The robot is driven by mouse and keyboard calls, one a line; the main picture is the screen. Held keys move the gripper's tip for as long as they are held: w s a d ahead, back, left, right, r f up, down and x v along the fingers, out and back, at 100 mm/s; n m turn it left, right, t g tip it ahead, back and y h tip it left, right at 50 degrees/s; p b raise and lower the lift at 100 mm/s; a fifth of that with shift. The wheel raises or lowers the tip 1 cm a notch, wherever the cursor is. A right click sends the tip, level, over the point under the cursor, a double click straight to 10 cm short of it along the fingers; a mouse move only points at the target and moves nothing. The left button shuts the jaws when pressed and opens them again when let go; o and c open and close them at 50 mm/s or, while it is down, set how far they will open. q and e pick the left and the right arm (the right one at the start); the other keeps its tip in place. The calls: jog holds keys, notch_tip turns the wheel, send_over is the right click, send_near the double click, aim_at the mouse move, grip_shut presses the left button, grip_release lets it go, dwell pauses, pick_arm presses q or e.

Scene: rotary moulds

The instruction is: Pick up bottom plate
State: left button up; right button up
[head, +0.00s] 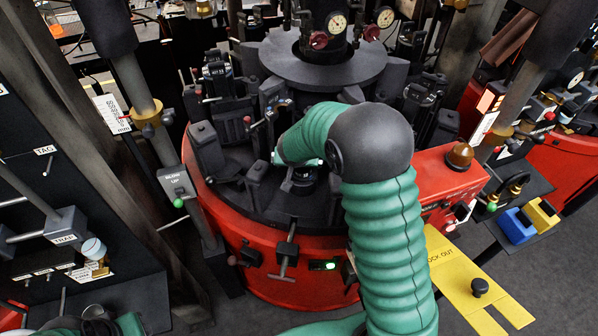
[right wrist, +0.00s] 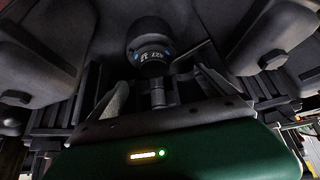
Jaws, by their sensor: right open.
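In the right wrist view a dark round part (right wrist: 150,50) with white printed marks and blue spots sits ahead, with a narrower stem below it. It looks like the bottom plate, but I cannot tell for sure. My right gripper (right wrist: 162,92) is open, with one finger on each side of the stem and no clear contact. In the head view my right arm reaches into the machine's middle, and its gripper (head: 300,182) is small and partly hidden by my arm. My left gripper's jaws do not show; only green arm parts show at the lower left.
Dark mould blocks (head: 208,148) ring the round black table on a red base (head: 285,270). A dark disc (head: 320,62) and column stand behind. A red box (head: 445,180) and yellow lock-out plate (head: 470,280) are at the right. Dark blocks crowd both sides in the wrist view.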

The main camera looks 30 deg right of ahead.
aim_at(303, 170)
jog(key=d+f, duration=0.1)
jog(key=f, duration=0.1)
jog(key=w+d+f, duration=0.1)
jog(key=f, duration=0.1)
jog(key=w+d+f, duration=0.1)
jog(key=f, duration=0.1)
jog(key=shift+d, duration=0.4)
jog(key=shift+w+f, duration=0.25)
jog(key=shift+f, duration=0.05)
jog(key=shift+w+a, duration=0.15)
jog(key=shift+a, duration=0.25)
jog(key=shift+c, duration=0.6)
jog(key=shift+r, duration=0.15)
jog(key=c, duration=0.5)
jog(key=shift+d, duration=0.3)
jog(key=c, duration=0.7)
jog(key=shift+a, duration=0.1)
jog(key=c, duration=0.5)
